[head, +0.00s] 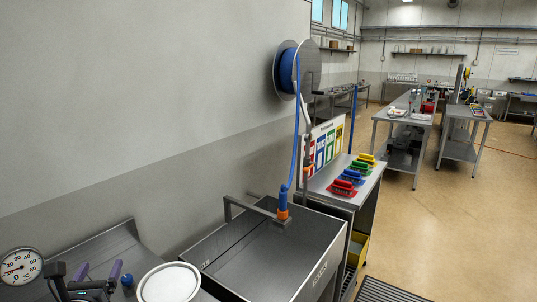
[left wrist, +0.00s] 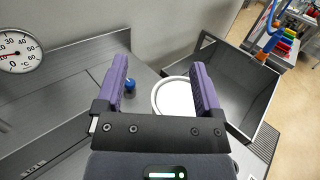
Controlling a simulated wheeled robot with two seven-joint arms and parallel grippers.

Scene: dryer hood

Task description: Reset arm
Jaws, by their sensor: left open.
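My left gripper (head: 101,273) shows at the bottom left of the head view, with its two purple fingers apart. In the left wrist view the gripper (left wrist: 158,85) is open and nothing is between the fingers. Below and beyond it are a round white plate-like disc (left wrist: 176,97) and a small blue knob (left wrist: 130,84) on a grey metal surface. The disc also shows in the head view (head: 169,284), to the right of the gripper. My right gripper is in neither view.
A grey metal sink (head: 262,262) with a blue hose (head: 294,140) from a wall reel (head: 287,70) stands to the right. A round dial gauge (head: 21,266) is at far left. Coloured brushes (head: 352,177) lie on a side table. Open floor (head: 440,225) lies farther right.

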